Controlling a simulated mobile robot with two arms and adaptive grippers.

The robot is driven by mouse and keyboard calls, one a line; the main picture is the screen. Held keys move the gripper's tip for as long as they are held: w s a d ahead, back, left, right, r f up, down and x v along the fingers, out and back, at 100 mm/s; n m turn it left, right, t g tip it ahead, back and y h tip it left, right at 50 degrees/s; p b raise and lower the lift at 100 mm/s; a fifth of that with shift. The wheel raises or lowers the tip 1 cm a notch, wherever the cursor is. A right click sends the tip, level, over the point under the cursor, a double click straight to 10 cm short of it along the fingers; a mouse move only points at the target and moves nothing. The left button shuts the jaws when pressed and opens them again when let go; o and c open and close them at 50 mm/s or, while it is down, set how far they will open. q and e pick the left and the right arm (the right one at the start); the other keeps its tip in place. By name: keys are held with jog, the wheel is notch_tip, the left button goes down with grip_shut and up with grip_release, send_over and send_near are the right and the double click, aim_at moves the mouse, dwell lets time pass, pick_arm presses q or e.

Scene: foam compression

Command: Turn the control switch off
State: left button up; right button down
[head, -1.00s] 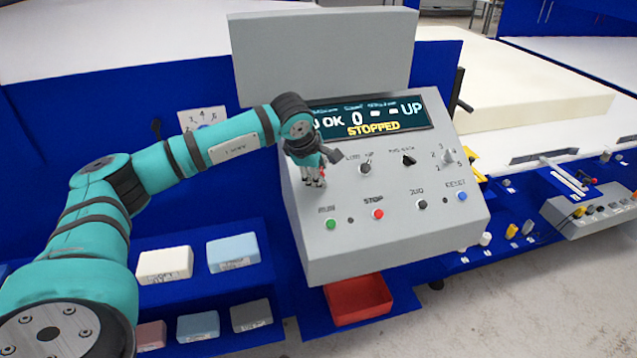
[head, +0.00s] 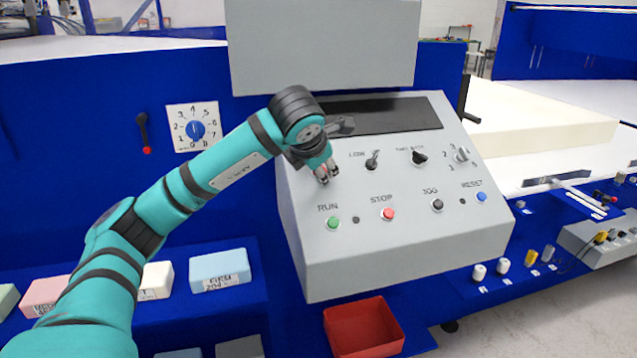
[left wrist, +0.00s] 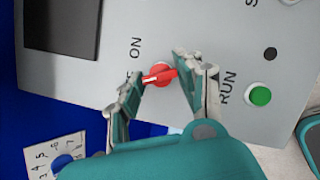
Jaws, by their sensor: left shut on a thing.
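The red control switch (left wrist: 160,74) shows in the left wrist view on the grey panel, beside the printed word ON. Its handle lies nearly level across that picture. My left gripper (left wrist: 158,67) has one finger on each side of the handle and is shut on it. In the head view my left gripper (head: 327,174) is at the panel's left side, above the RUN button, and hides the switch. The console's display (head: 385,116) is dark. My right gripper is not in view.
The green RUN button (head: 333,223) is close below my left gripper, with the red STOP button (head: 388,214) to its right. A black toggle (head: 372,160) stands right of the gripper. A red bin (head: 364,328) sits below the console.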

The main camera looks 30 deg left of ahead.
pick_arm(q)
jog(key=shift+f+n+y+b, duration=0.1)
jog(key=shift+n+y+b, duration=0.4)
jog(key=shift+n+b, duration=0.85)
jog(key=shift+n, duration=0.25)
jog(key=o, duration=1.2)
jog(key=shift+c, duration=0.2)
jog(key=shift+d, duration=0.1)
jog(key=v, duration=1.2)
